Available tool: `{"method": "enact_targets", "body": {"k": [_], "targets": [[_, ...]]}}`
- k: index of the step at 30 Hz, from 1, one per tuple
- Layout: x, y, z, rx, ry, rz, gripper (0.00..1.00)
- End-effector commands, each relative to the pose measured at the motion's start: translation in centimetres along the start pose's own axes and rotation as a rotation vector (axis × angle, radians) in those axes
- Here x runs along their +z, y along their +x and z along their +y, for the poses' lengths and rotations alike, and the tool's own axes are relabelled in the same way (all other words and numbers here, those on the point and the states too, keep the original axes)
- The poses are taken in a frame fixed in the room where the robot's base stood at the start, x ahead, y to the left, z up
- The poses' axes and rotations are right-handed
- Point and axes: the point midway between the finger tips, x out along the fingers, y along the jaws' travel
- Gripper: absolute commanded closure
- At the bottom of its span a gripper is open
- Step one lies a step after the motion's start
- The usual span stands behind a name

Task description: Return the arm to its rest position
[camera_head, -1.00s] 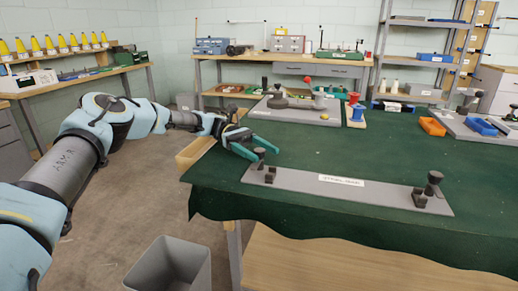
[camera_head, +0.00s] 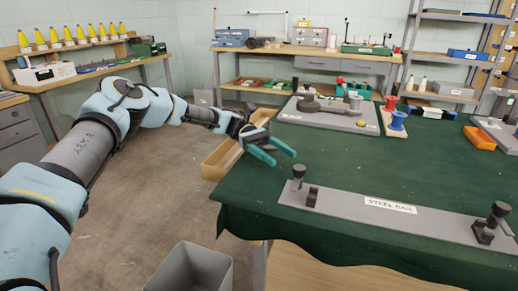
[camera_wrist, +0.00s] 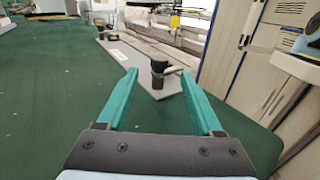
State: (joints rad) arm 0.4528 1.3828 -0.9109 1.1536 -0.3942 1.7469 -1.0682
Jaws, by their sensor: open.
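My gripper (camera_head: 277,156) is open, with two green fingers and nothing between them. In the head view it hangs over the left edge of the green-covered table (camera_head: 262,195), at the end of my outstretched arm. The wrist view shows the open gripper (camera_wrist: 163,100) pointing across the table. A grey steel bar plate (camera_head: 400,220) with dark clamp posts lies near the table's front edge, just right of the fingers. In the wrist view a dark post (camera_wrist: 158,72) on the plate appears beyond the fingertips, between them; they seem apart.
A wooden box (camera_head: 222,158) is beside the table's left end. A grey bin (camera_head: 190,268) stands on the floor in front. A bench with yellow cones (camera_head: 80,36) stands far left. The floor (camera_head: 165,190) between is open.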

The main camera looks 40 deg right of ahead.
Motion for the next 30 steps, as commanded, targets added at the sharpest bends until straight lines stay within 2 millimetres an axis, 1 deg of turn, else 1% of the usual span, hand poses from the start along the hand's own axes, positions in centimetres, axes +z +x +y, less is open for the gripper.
{"method": "enact_targets", "body": {"k": [8,11,14,17,20,23,24,26,27,29,30], "targets": [[0.1,0.0,-0.1,0.002,0.001,0.010,0.32],[0.4,0.0,-0.6,0.013,0.005,0.068,0.32],[0.6,-0.3,-2.1,0.036,0.016,0.193,0.32],[0.3,-1.3,-4.7,0.064,0.030,0.364,0.32],[-0.2,-2.8,-8.1,0.085,0.046,0.540,0.32],[-0.4,-4.7,-12.2,0.097,0.060,0.709,0.32],[-0.4,-5.5,-14.0,0.099,0.065,0.774,0.32],[-0.2,-6.7,-16.9,0.101,0.069,0.872,0.32],[0.1,-7.5,-18.9,0.098,0.072,0.938,0.32],[0.6,-8.5,-22.1,0.095,0.074,1.033,0.32],[1.1,-9.1,-24.3,0.089,0.076,1.097,0.32]]}}
